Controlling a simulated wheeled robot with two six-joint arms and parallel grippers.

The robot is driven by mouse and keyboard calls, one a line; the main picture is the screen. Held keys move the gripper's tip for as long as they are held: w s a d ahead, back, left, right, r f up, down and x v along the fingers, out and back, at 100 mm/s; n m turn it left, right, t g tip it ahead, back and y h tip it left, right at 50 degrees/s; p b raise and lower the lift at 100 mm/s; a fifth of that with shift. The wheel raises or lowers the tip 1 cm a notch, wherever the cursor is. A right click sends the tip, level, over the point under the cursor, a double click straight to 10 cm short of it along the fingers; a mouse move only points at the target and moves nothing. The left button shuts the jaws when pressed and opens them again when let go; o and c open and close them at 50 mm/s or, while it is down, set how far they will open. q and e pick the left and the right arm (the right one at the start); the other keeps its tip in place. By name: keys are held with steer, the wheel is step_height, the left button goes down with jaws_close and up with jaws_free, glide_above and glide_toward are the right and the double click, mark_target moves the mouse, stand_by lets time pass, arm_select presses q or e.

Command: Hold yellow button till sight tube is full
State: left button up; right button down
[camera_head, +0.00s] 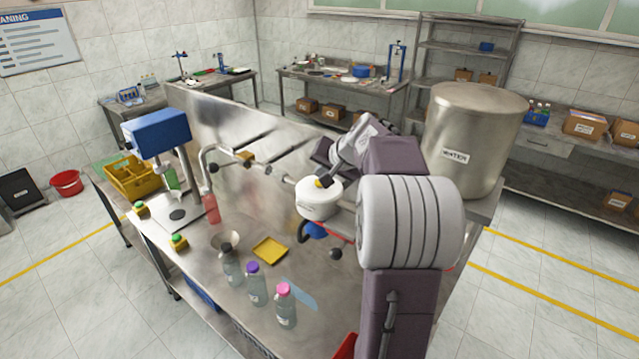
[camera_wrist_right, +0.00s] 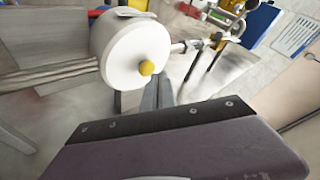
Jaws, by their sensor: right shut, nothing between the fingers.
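My left gripper is out of view.
A large steel water tank (camera_head: 474,140) stands behind my right arm. Bottles with purple (camera_head: 255,285) and pink (camera_head: 285,305) caps, a yellow tray (camera_head: 270,250) and a funnel (camera_head: 225,241) stand on the bench. A blue-headed machine (camera_head: 157,133) is at left.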

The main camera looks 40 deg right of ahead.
steer(key=shift+f+b, duration=0.5)
steer(key=shift+f, duration=0.15)
stand_by(0.6)
steer(key=shift+r, duration=0.15)
stand_by(1.0)
steer(key=shift+r+p, duration=0.75)
steer(key=shift+r, duration=0.05)
steer(key=shift+r, duration=0.1)
step_height(320, 180, up, 5)
steer(key=p, duration=0.4)
